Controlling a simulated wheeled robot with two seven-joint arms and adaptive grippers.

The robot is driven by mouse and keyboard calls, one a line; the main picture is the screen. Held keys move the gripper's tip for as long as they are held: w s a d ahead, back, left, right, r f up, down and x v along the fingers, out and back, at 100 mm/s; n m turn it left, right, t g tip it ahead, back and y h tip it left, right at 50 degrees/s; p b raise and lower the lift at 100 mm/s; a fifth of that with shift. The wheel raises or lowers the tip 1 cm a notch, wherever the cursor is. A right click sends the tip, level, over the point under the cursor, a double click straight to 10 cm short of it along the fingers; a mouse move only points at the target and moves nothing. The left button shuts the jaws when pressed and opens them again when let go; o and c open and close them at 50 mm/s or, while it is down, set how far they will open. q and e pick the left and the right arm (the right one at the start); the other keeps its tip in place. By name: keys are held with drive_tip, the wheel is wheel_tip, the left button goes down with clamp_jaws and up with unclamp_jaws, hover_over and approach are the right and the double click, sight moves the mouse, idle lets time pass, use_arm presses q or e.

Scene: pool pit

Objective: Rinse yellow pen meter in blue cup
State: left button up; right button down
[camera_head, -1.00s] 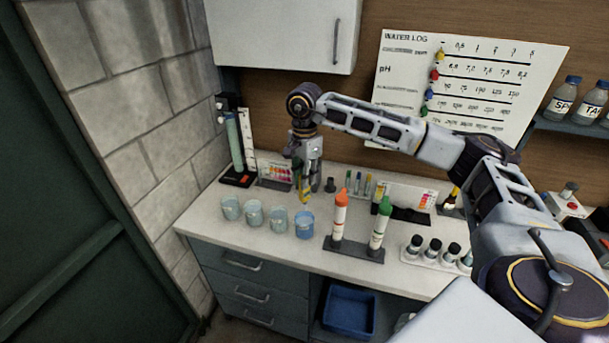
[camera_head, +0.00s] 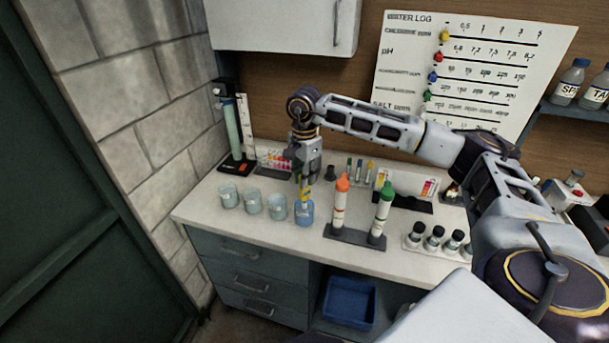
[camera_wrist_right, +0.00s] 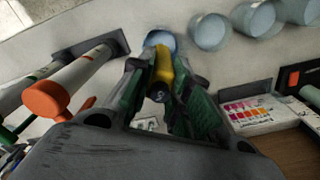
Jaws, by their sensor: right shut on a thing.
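The blue cup (camera_head: 304,218) stands on the counter at the right end of a row of cups. My right gripper (camera_head: 304,179) is directly above it, pointing down and shut on the yellow pen meter (camera_head: 303,195). The pen meter is roughly upright and its lower end overlaps the cup's mouth; I cannot tell how deep its tip reaches. In the right wrist view the yellow pen meter (camera_wrist_right: 163,70) sits between the green-padded fingers, and the blue cup (camera_wrist_right: 158,39) shows just beyond its end. My left gripper is not in view.
Three clear cups (camera_head: 253,202) stand left of the blue cup. Close on its right, a rack (camera_head: 354,237) holds an orange-capped and a green-capped tube. Several dark-capped vials (camera_head: 434,237) stand farther right. A tall cylinder (camera_head: 233,132) stands at the back left.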

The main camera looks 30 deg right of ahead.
drive_tip(key=shift+f+b, duration=0.9)
drive_tip(key=shift+f, duration=0.75)
drive_tip(key=shift+f+b, duration=0.8)
drive_tip(key=shift+f, duration=0.15)
drive_tip(key=shift+r, duration=0.1)
idle(0.8)
drive_tip(key=shift+r+p, duration=2.8)
drive_tip(key=shift+r, duration=2.3)
drive_tip(key=shift+d, duration=0.1)
